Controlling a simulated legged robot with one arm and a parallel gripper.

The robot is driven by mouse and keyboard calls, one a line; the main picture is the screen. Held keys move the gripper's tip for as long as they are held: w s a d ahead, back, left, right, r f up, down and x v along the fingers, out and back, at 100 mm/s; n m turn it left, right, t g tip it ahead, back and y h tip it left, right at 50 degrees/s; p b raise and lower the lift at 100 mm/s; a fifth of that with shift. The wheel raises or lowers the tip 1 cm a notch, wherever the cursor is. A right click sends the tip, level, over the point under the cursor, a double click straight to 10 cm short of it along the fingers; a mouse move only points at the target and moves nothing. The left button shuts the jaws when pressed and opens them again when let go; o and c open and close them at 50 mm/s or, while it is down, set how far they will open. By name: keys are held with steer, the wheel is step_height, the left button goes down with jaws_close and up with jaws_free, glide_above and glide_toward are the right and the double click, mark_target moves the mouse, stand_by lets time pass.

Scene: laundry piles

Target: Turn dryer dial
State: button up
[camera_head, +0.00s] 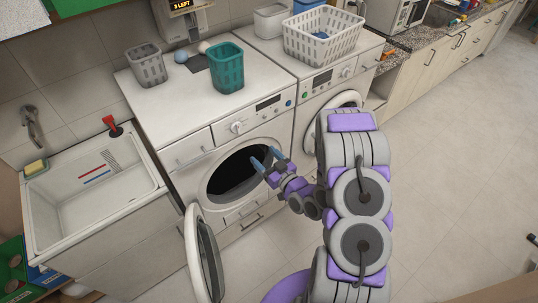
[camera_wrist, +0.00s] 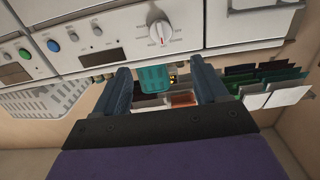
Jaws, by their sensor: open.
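A white front-loading machine (camera_head: 185,122) stands in the middle of the head view with its round door (camera_head: 203,258) swung open. A white dial (camera_head: 237,127) is on its upper front panel, left of a dark display. In the wrist view a white dial (camera_wrist: 160,32) with a red mark shows at the top centre, beyond the fingertips. My gripper (camera_head: 267,162) is open and empty in front of the dark drum opening, below and right of that dial. Both fingers also show apart in the wrist view (camera_wrist: 165,80). No finger visibly touches the dial.
A second machine (camera_head: 312,88) stands to the right with a white laundry basket (camera_head: 324,40) on top. A teal basket (camera_head: 227,68) and a grey basket (camera_head: 147,66) sit on the nearer machine. A sink (camera_head: 95,195) is at left. The floor at right is clear.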

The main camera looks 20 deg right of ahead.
steer(key=shift+p+v, duration=0.6)
steer(key=shift+v, duration=0.4)
steer(key=w+d+f+n+g+h+b, duration=0.1)
steer(key=d+f+n+g+h+b, duration=0.1)
steer(key=d+g+h+b, duration=0.3)
steer(key=s+d+r+m+g+h, duration=0.2)
steer(key=s+r+g, duration=0.3)
steer(key=s, duration=0.1)
steer(key=s+a+r+m+g+b, duration=0.1)
steer(key=s+a+r+g, duration=0.2)
steer(key=s, duration=0.7)
steer(key=s+a+r+m+g+y+b, duration=0.1)
steer(key=s+a, duration=0.4)
steer(key=s, duration=0.6)
steer(key=s+a+r+m+g+b, duration=0.1)
steer(key=s+a+r+g+b, duration=0.2)
steer(key=s, duration=0.7)
steer(key=shift+s+a+r+m+g, duration=0.2)
steer(key=shift+a+r+m+g, duration=0.1)
steer(key=shift+a+r+g, duration=0.6)
steer(key=shift+d, duration=0.1)
steer(key=shift+c, duration=0.4)
